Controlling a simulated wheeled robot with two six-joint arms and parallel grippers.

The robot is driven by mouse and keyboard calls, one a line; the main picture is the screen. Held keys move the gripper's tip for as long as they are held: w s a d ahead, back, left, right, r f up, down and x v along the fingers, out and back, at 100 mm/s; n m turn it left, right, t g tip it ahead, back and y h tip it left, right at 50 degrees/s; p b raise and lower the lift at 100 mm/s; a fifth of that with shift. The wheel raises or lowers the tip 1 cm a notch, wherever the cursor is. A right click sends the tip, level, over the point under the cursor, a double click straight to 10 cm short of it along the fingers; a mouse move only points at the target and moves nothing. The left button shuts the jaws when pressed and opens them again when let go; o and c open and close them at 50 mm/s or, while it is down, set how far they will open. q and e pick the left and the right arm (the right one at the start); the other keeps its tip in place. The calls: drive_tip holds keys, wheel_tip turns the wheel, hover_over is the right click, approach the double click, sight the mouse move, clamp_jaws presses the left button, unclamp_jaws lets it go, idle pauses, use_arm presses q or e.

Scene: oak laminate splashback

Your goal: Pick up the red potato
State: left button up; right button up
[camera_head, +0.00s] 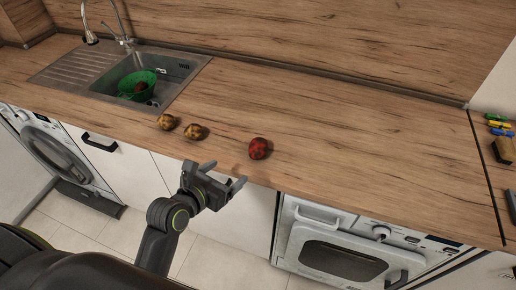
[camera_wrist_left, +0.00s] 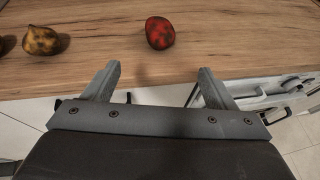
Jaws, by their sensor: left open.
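The red potato (camera_head: 258,148) lies on the wooden counter near its front edge, right of two yellowish potatoes. In the left wrist view the red potato (camera_wrist_left: 160,33) lies beyond the fingertips, roughly midway between them. My left gripper (camera_head: 224,175) is open and empty, in front of the counter edge, a little left of and nearer than the red potato. In the left wrist view its two fingers (camera_wrist_left: 158,75) are spread apart, not touching anything. My right gripper is not in view.
Two yellowish potatoes, one at left (camera_head: 167,122) and one nearer (camera_head: 195,131), lie on the counter. A sink (camera_head: 185,72) holds a green colander (camera_head: 128,84) with something reddish-brown inside. An oven (camera_head: 340,250) stands below. The counter (camera_head: 350,130) right of the red potato is clear.

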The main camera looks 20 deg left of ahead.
sight(253, 153)
use_arm(q)
drive_tip(key=x, duration=1.1)
drive_tip(key=shift+w+p, duration=0.1)
drive_tip(key=shift+p, duration=0.3)
drive_tip(key=shift+p+x, duration=0.4)
drive_tip(key=shift+x, duration=2.3)
drive_tip(key=shift+c, duration=0.2)
drive_tip(key=c, duration=1.1)
